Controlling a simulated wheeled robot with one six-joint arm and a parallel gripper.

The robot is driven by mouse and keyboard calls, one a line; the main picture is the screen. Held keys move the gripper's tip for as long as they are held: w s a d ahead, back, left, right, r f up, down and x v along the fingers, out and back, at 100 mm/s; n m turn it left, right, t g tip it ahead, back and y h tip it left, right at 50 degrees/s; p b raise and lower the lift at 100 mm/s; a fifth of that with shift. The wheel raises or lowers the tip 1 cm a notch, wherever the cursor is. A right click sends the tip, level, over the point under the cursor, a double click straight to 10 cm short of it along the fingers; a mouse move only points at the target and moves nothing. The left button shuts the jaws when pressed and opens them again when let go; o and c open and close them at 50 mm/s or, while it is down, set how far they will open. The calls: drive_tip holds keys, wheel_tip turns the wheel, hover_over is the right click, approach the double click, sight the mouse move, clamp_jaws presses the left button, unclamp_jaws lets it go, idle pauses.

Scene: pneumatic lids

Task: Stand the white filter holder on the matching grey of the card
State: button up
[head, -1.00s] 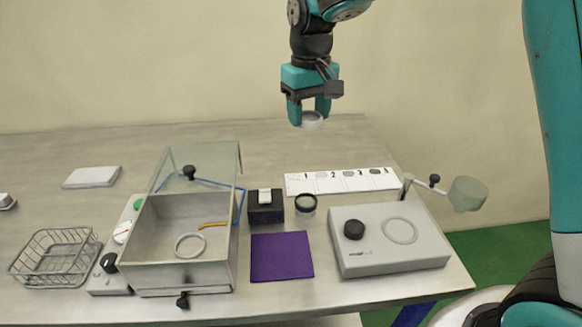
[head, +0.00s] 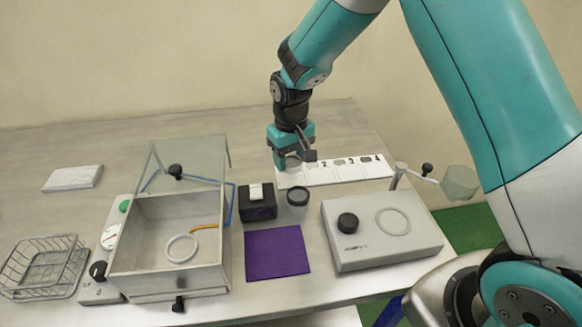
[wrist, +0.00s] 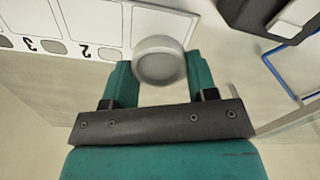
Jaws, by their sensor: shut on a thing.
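My gripper (head: 291,163) is shut on the white filter holder (wrist: 160,60), a small round ring with a greyish face. In the head view the holder (head: 293,162) is partly hidden by the fingers. It is at the left end of the white card (head: 325,174), where the gripper covers the first number. The numbers 2, 3 and 4 show with grey patches beside them. In the wrist view the card (wrist: 70,20) lies at the upper left and the holder overlaps its end. I cannot tell whether the holder touches the card.
A dark round holder (head: 298,196) and a black box (head: 258,206) with a white top stand just in front. A purple mat (head: 277,253), a grey device (head: 375,255) and a box with a raised clear lid (head: 165,284) stand nearer. A wire basket (head: 42,268) is left.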

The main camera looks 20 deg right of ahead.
sight(291, 163)
drive_tip(key=shift+f+p, duration=0.3)
drive_tip(key=shift+f, duration=1.7)
drive_tip(key=shift+f, duration=0.15)
drive_tip(key=o, duration=1)
drive_tip(key=shift+c, duration=0.2)
wheel_tip(291, 163, up, 12)
drive_tip(key=shift+b, duration=1.1)
drive_tip(key=s+a+r+n+y, duration=0.1)
drive_tip(key=s+r, duration=0.2)
drive_tip(key=s, duration=0.6)
drive_tip(key=s+a+r+n+y, duration=0.1)
drive_tip(key=s+a+r+n, duration=0.1)
drive_tip(key=s, duration=0.7)
drive_tip(key=s+a+r+n+y, duration=0.1)
drive_tip(key=s+r+y, duration=0.1)
drive_tip(key=s+r, duration=0.3)
drive_tip(key=s, duration=0.4)
drive_tip(key=shift+s+a+n, duration=0.25)
drive_tip(key=shift+s+n, duration=0.1)
drive_tip(key=shift+n, duration=0.05)
